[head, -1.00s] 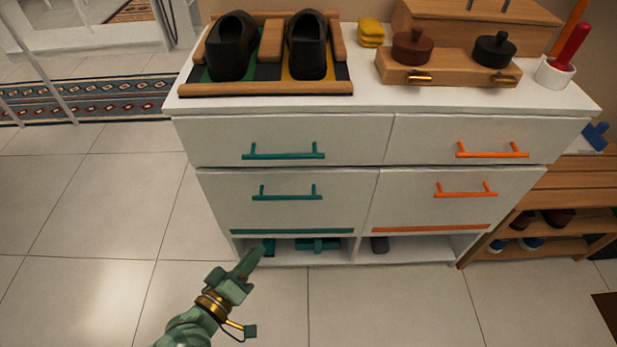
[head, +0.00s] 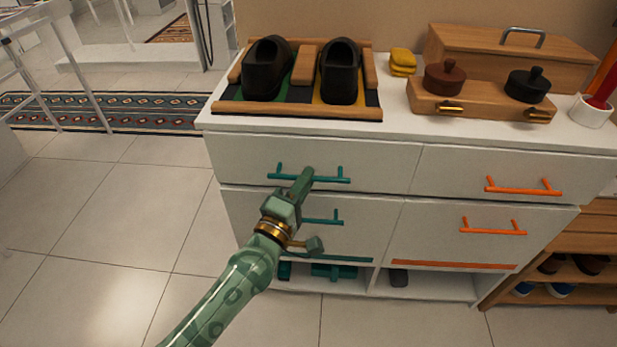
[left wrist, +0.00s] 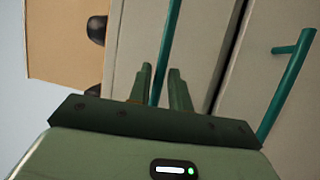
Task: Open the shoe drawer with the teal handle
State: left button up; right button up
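The white cabinet has two left fronts with teal handles, one above the other. The upper teal handle (head: 332,180) is on the upper left drawer (head: 385,165), which is shut. The lower teal handle (head: 325,221) is partly hidden behind my gripper. My left gripper (head: 305,175) is in front of the upper handle and overlaps it. In the left wrist view, my left gripper (left wrist: 160,68) has its fingers apart, with a teal bar (left wrist: 170,45) running between them and visible gaps beside it. A second teal handle (left wrist: 288,85) is to the right. My right gripper is not seen.
Black shoes (head: 267,70) stand on a wooden-edged tray (head: 290,110) on the cabinet top. A wooden box (head: 480,105) with knobbed lids is to the right. Orange handles (head: 523,190) mark the right fronts. A wooden shoe rack (head: 545,278) stands at right. Floor at left is clear.

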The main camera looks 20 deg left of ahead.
pick_arm(q)
jog(key=shift+x, duration=0.75)
grip_shut()
jog(key=shift+s, duration=0.15)
